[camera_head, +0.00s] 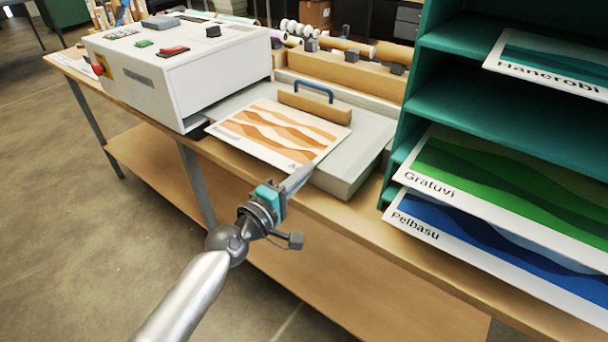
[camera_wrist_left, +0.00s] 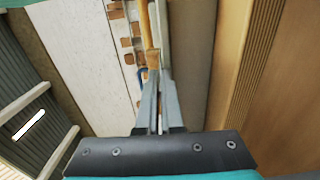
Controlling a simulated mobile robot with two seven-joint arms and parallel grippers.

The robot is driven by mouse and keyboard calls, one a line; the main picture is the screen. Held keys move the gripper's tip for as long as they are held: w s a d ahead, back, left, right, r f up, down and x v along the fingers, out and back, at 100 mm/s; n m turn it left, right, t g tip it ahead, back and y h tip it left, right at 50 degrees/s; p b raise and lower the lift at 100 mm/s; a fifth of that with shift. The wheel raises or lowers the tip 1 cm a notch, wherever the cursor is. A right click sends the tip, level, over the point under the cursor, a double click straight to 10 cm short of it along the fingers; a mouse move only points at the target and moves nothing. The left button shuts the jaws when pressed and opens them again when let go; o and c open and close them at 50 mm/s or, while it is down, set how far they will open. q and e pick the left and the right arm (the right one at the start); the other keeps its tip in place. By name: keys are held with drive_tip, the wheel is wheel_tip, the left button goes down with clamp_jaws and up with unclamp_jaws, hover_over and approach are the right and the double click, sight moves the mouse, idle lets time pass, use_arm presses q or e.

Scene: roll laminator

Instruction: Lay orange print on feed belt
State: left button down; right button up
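The orange print (camera_head: 276,132), a white-edged sheet with orange and brown waves, lies over the grey feed belt (camera_head: 355,160) in front of the laminator. My left gripper (camera_head: 302,177) is at the print's near right corner and covers part of it. In the left wrist view the left gripper's fingers (camera_wrist_left: 157,100) are close together, and the print (camera_wrist_left: 127,45) shows at a steep slant running to them. The fingers appear shut on its edge; the exact contact is hidden. My right gripper is not in view.
The white laminator (camera_head: 185,70) stands left of the belt. A wooden block (camera_head: 315,106) with a blue handle (camera_head: 314,88) sits behind the print. A green shelf (camera_head: 480,85) with a green print (camera_head: 500,195) and a blue print (camera_head: 480,245) stands at right.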

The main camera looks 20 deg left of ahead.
use_arm(q)
drive_tip(key=c, duration=1.5)
unclamp_jaws()
drive_tip(key=shift+f, duration=0.2)
drive_tip(key=shift+c, duration=0.2)
drive_tip(key=o, duration=0.5)
drive_tip(key=shift+c, duration=0.2)
drive_tip(key=shift+r, duration=0.2)
drive_tip(key=b+v, duration=0.1)
drive_tip(key=v, duration=1.1)
